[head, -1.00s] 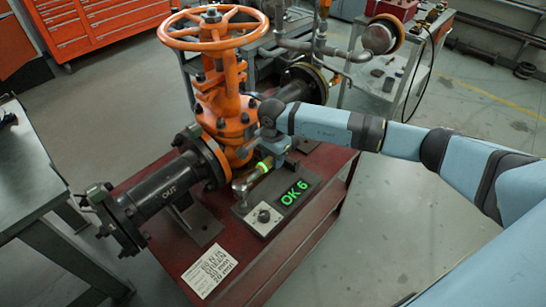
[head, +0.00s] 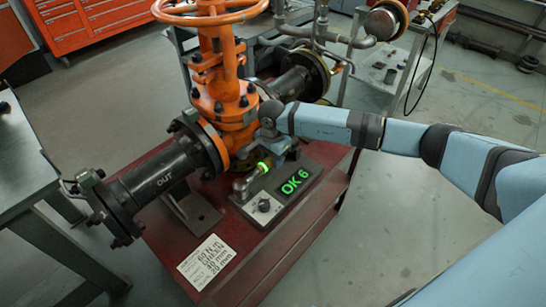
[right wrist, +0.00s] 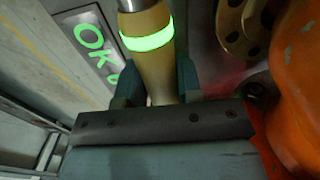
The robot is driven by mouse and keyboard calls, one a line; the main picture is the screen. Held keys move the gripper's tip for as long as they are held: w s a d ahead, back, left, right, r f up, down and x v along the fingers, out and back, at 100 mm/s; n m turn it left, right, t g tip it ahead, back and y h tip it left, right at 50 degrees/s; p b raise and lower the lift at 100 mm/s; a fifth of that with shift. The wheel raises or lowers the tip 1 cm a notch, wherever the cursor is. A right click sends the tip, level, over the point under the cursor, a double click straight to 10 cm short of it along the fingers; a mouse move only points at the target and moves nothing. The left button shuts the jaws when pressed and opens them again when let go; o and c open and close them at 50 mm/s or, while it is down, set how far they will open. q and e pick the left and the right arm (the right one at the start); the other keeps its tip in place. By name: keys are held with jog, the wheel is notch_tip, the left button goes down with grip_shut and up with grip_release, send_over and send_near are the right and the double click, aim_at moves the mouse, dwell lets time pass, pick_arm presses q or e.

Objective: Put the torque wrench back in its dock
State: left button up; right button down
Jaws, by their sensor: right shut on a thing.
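The torque wrench has a yellow handle (head: 264,164) with a lit green ring and a metal head (head: 242,187) at its lower left. My right gripper (head: 269,155) is shut on the handle, beside the orange valve. In the right wrist view, the yellow handle (right wrist: 152,62) with its glowing ring lies between the two fingers of my right gripper (right wrist: 159,88). The wrench is close over the left side of a grey box with a green "OK 6" display (head: 295,182), perhaps the dock. I cannot tell whether they touch. My left gripper is not in view.
The orange gate valve (head: 222,65) and its black pipe (head: 155,185) stand on the red table (head: 228,240). The box has a round knob (head: 264,205). A printed card (head: 207,263) lies at the front. A grey bench (head: 30,170) stands at left; floor is clear at right.

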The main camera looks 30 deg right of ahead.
jog(key=shift+r, duration=0.1)
jog(key=c, duration=0.7)
grip_release()
pick_arm(q)
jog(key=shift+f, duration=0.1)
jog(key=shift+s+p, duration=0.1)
jog(key=shift+p, duration=0.4)
pick_arm(e)
notch_tip(320, 180, up, 14)
jog(key=shift+w, duration=0.2)
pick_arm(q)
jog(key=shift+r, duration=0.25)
